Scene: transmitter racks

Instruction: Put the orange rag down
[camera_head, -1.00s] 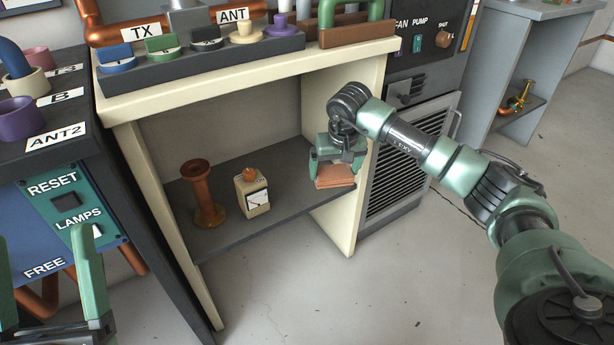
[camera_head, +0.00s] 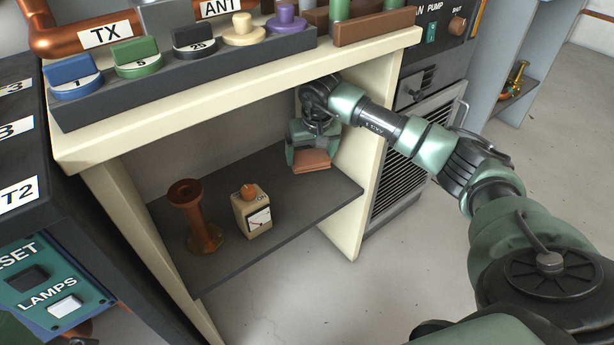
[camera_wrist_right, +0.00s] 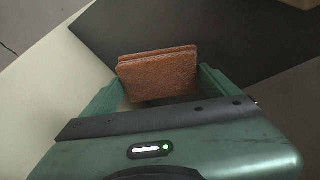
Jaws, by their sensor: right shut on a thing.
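The orange rag (camera_head: 311,161) is a folded, flat, brownish-orange cloth. My right gripper (camera_head: 308,155) is shut on it, inside the open cabinet near its right wall. In the right wrist view the rag (camera_wrist_right: 158,76) sticks out between the two green fingers of the gripper (camera_wrist_right: 155,95). The dark grey shelf (camera_head: 285,208) lies below and behind it. I cannot tell whether the rag touches the shelf. My left gripper is not in the head view now.
A copper-coloured spool (camera_head: 190,215) and a cream meter box with an orange knob (camera_head: 252,215) stand on the shelf to the left. The cream cabinet's right wall (camera_head: 350,215) is close beside my gripper. The shelf between meter and gripper is clear.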

